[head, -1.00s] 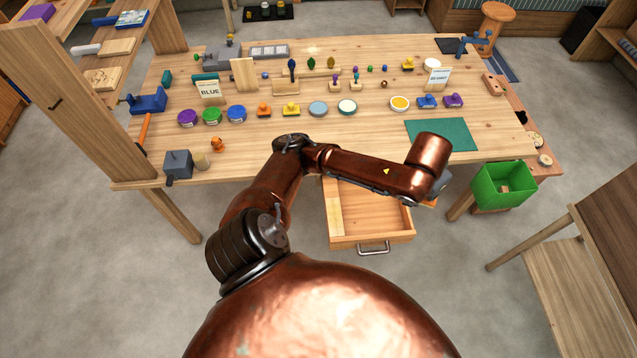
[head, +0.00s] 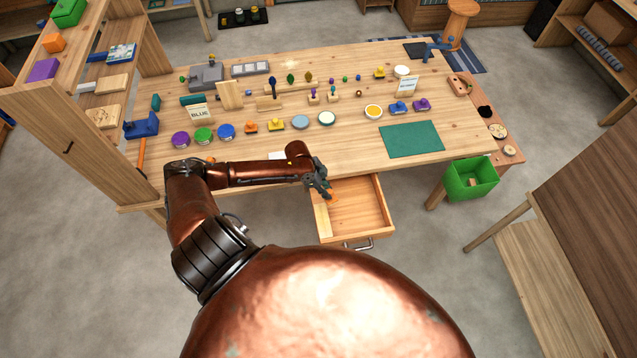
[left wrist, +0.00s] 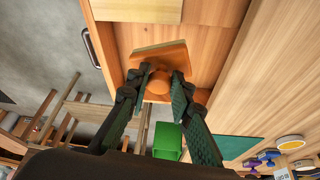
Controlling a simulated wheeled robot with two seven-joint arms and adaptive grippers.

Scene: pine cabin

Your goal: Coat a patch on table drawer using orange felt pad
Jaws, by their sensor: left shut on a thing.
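The table drawer (head: 362,208) is pulled open below the table's front edge. A paler wood patch or panel (head: 322,222) lies along the drawer's left side; it also shows at the top of the left wrist view (left wrist: 137,10). My left gripper (head: 322,188) is over the drawer's back left part. It is shut on the round knob of the orange felt pad (left wrist: 158,58), whose flat block faces the drawer interior. In the head view only a bit of the pad (head: 331,197) shows. I cannot tell whether it touches the drawer. My right gripper is not in view.
The wooden table (head: 340,155) holds several ink pads, stampers and small tools, mostly toward the back. A green mat (head: 411,139) lies at right. A green bin (head: 470,180) hangs at the right front. A shelf (head: 85,135) stands at left.

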